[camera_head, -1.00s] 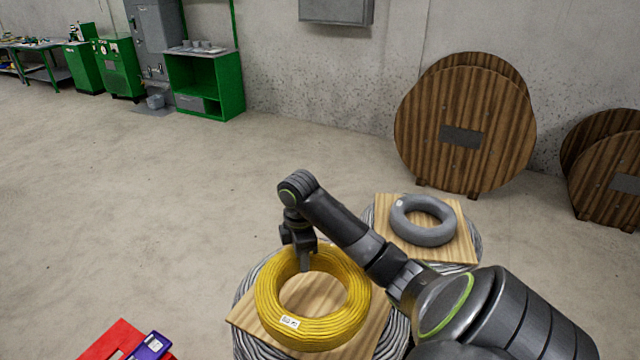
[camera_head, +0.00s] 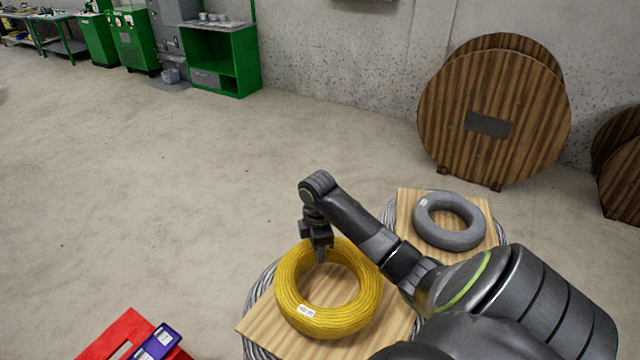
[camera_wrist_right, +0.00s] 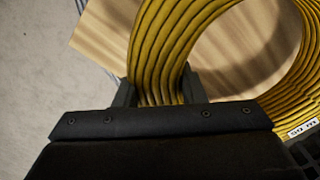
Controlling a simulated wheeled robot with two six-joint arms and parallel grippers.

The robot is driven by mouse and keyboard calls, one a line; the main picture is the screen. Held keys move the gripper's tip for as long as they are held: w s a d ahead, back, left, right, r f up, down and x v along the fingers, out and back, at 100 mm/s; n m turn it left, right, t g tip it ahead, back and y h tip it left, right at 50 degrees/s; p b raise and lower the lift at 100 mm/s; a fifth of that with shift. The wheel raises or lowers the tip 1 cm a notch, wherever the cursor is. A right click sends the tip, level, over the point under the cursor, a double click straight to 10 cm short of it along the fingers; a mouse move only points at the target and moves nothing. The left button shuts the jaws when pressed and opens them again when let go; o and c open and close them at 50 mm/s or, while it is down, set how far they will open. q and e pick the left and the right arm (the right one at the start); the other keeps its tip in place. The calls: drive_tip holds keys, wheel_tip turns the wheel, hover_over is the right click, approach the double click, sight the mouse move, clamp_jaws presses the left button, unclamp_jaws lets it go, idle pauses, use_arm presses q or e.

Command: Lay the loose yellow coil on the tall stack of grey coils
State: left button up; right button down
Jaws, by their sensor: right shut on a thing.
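The yellow coil (camera_head: 290,290), with a white label on its rim, is over a square wooden board (camera_head: 257,327) lying on a grey coil stack (camera_head: 262,290). My right gripper (camera_head: 321,254) is shut on the far-left part of the ring, which also fills the right wrist view (camera_wrist_right: 158,60) between its fingers. The coil appears slightly raised off the board and roughly level. A second stack of grey coils (camera_head: 388,212), at the right, carries another board (camera_head: 408,212) with a smaller grey coil (camera_head: 450,240) on it. My right arm hides part of both stacks. Their heights are hard to compare. My left gripper is not in view.
A red box (camera_head: 125,335) with a purple item (camera_head: 157,343) is at the bottom left. Large wooden spools (camera_head: 490,90) stand by the wall at the right. Green cabinets (camera_head: 225,55) are at the back left. The floor at left is clear.

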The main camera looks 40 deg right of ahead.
drive_tip(key=shift+w+d+f, duration=0.1)
drive_tip(key=shift+w+f, duration=0.1)
drive_tip(key=shift+f, duration=0.4)
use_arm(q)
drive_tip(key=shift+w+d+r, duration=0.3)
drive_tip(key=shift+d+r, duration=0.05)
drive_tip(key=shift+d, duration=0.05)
use_arm(e)
drive_tip(key=shift+f, duration=1.6)
drive_tip(key=c, duration=1.3)
unclamp_jaws()
drive_tip(key=shift+f, duration=0.1)
drive_tip(key=shift+c, duration=0.2)
drive_tip(key=o, duration=0.4)
drive_tip(key=shift+s, duration=0.15)
